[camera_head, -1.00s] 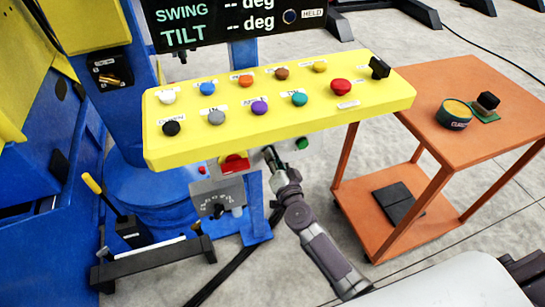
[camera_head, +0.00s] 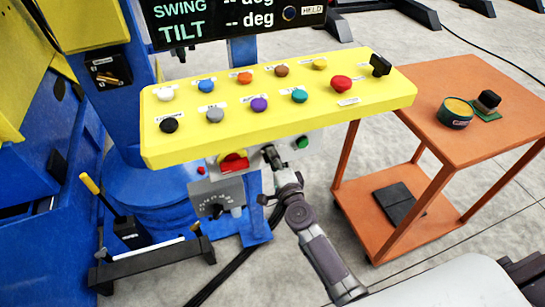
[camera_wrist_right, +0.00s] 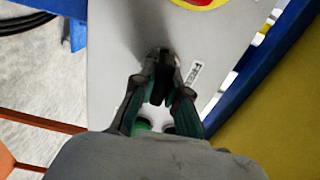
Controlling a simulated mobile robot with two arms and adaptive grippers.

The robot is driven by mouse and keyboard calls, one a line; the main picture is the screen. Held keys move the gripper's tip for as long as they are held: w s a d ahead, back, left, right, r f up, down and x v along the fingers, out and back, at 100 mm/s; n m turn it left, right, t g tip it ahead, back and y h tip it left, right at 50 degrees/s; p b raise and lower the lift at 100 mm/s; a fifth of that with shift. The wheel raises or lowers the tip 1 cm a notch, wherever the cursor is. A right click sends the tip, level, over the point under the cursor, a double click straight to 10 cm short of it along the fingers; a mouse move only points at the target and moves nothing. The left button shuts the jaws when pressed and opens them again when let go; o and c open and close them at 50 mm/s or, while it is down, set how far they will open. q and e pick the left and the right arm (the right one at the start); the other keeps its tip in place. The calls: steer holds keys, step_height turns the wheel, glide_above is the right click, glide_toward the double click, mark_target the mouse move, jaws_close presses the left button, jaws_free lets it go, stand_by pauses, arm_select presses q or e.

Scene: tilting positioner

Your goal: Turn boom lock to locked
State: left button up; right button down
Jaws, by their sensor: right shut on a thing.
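My right gripper (camera_head: 271,156) reaches up under the front edge of the yellow console. In the right wrist view the gripper (camera_wrist_right: 161,88) is shut on a small black knob (camera_wrist_right: 160,92) on a grey panel (camera_wrist_right: 118,45). The fingers stand on both sides of the knob and hide part of it. A small white label (camera_wrist_right: 194,73) sits beside the knob; I cannot read it fully, so the knob's marked position is unclear. My left gripper is not in view.
The yellow console (camera_head: 280,105) with several coloured buttons overhangs the grey panel. A red rotary switch (camera_head: 233,162) and a green button (camera_head: 302,142) flank my right gripper. A dial box (camera_head: 217,196) hangs lower left. An orange cart (camera_head: 450,80) stands right.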

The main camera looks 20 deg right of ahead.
steer(key=shift+m, duration=0.3)
steer(key=c, duration=1.2)
jaws_free()
steer(key=s, duration=1.2)
steer(key=shift+d, duration=0.25)
